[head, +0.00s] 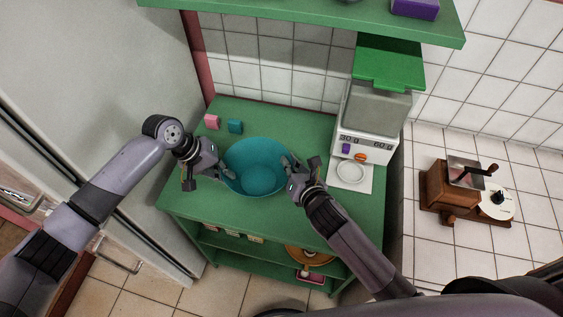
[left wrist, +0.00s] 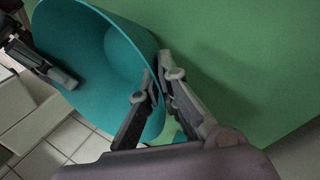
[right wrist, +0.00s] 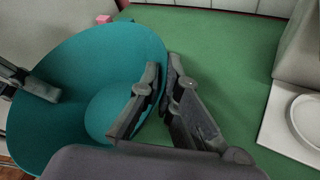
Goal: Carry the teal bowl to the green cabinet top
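The teal bowl (head: 258,172) is at the green cabinet top (head: 285,118), between my two grippers. I cannot tell whether it rests on the surface or hangs just above it. My left gripper (head: 226,172) is on the bowl's left rim. In the left wrist view its fingers (left wrist: 160,80) are closed with the rim of the bowl (left wrist: 85,50) between them. My right gripper (head: 290,165) is on the right rim. In the right wrist view its fingers (right wrist: 163,85) are closed on the rim of the bowl (right wrist: 85,70), one inside and one outside.
A pink block (head: 212,121) and a teal block (head: 235,127) sit behind the bowl. A white dispenser (head: 366,135) with a green lid stands on the right. A wooden grinder (head: 450,190) is on the tiled counter. A green shelf (head: 300,14) hangs above. A fridge is at left.

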